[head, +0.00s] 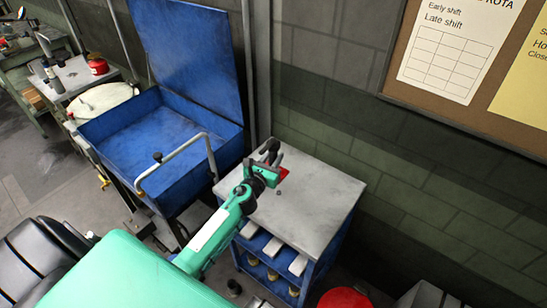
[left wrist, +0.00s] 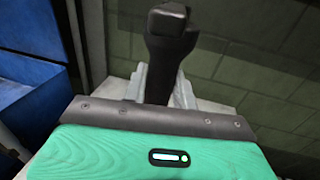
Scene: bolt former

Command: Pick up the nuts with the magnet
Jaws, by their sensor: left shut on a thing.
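My left gripper (head: 270,170) is over the grey-topped blue cabinet (head: 320,205), near the wall. In the left wrist view its pale fingers (left wrist: 166,88) are shut on a dark, upright tool that looks like the magnet (left wrist: 170,45). A small red part (head: 284,173) shows beside the gripper in the head view; I cannot tell if it belongs to the magnet. A small dark speck, perhaps a nut (head: 278,192), shows just below the gripper. No other nuts can be made out on the top. My right gripper is out of view.
A blue open-lidded tank (head: 165,128) with a bent metal handle (head: 180,158) stands left of the cabinet. A wall with a notice board (head: 392,62) is behind. A red round thing (head: 344,298) is at the front. The cabinet top's right side is clear.

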